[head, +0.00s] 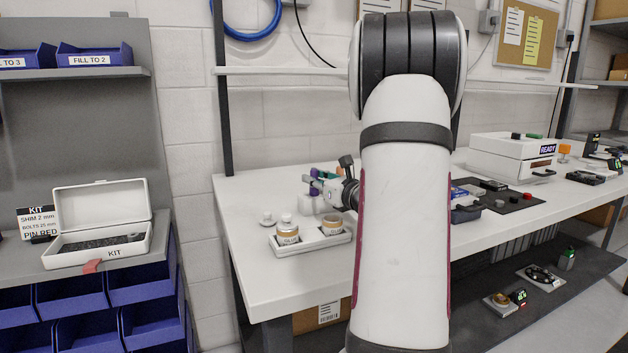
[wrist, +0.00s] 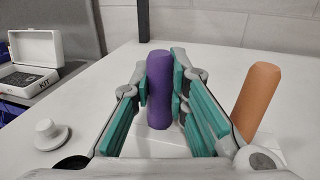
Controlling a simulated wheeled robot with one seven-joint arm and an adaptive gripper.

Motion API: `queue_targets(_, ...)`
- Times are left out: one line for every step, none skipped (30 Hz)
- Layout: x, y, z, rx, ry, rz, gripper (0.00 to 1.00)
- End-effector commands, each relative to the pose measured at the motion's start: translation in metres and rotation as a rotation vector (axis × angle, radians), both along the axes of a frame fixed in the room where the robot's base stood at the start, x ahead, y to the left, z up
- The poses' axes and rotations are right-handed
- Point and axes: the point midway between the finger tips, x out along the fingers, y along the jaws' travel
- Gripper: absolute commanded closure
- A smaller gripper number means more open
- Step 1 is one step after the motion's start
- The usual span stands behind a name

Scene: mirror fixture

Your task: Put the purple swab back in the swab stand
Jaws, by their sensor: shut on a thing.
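The purple swab (wrist: 160,88) is a thick, upright purple handle in the middle of the wrist view. My gripper (wrist: 160,85) has its teal-padded fingers on both sides of it and is shut on it. An orange swab (wrist: 257,100) stands to the right of the fingers, leaning slightly. White stand parts show below the swabs in the wrist view; I cannot tell whether the purple swab's lower end is inside a hole. In the head view my gripper (head: 318,180) is small and sideways, above the white swab stand (head: 307,204); my arm hides much around it.
A white tray (head: 312,242) with two glue jars (head: 287,228) (head: 334,224) lies in front of the stand. A loose white lid (wrist: 50,133) lies left of my gripper. An open kit box (head: 98,232) is on the left bench. The white table (head: 245,200) is clear at its left end.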

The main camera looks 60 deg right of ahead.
Motion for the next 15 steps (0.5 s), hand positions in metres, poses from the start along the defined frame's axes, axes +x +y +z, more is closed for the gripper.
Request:
queue_targets(0.0001,0.0001,-0.0007,0.0,0.0,0.0,1.0)
queue_targets(0.0,0.0001,-0.0008,0.0,0.0,0.0,1.0)
queue_targets(0.0,0.0001,-0.0007,0.0,0.0,0.0,1.0)
queue_targets(0.0,0.0001,-0.0006,0.0,0.0,0.0,1.0)
queue_targets(0.0,0.0,-0.0005,0.0,0.0,0.0,1.0)
queue_targets(0.0,0.0,-0.0005,0.0,0.0,0.0,1.0)
queue_targets(0.0,0.0,-0.0005,0.0,0.0,0.0,1.0)
queue_targets(0.0,0.0,-0.0004,0.0,0.0,0.0,1.0)
queue_targets(0.0,0.0,-0.0004,0.0,0.0,0.0,0.78)
queue_targets(0.0,0.0,-0.0004,0.0,0.0,0.0,0.71)
queue_targets(0.0,0.0,-0.0004,0.0,0.0,0.0,0.64)
queue_targets(0.0,0.0,-0.0004,0.0,0.0,0.0,0.61)
queue_targets(0.0,0.0,-0.0004,0.0,0.0,0.0,0.61)
queue_targets(0.0,0.0,-0.0004,0.0,0.0,0.0,0.61)
queue_targets(0.0,0.0,-0.0004,0.0,0.0,0.0,0.61)
